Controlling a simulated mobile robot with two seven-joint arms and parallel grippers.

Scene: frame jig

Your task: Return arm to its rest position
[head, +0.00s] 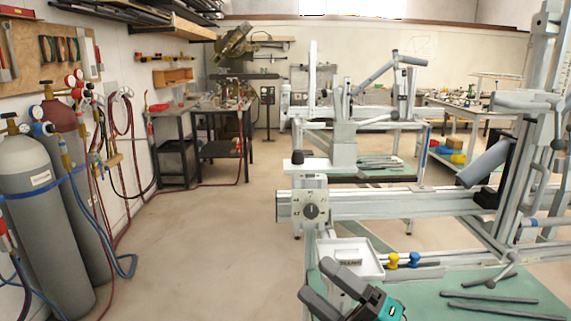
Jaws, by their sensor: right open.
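My right gripper (317,281) shows at the bottom edge, right of the middle. Its two dark grey fingers are apart and it appears empty. The teal part behind the fingers runs to the bottom edge, and the rest of that arm is out of view. The gripper is in front of the near end of the green-topped bench (411,296), just below a white tray (350,256). I cannot tell its height above the bench. My left gripper is not in view.
The large grey frame jig (400,204) fills the right side. Gas cylinders (40,210) with hoses stand at left. The floor (205,245) between is open.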

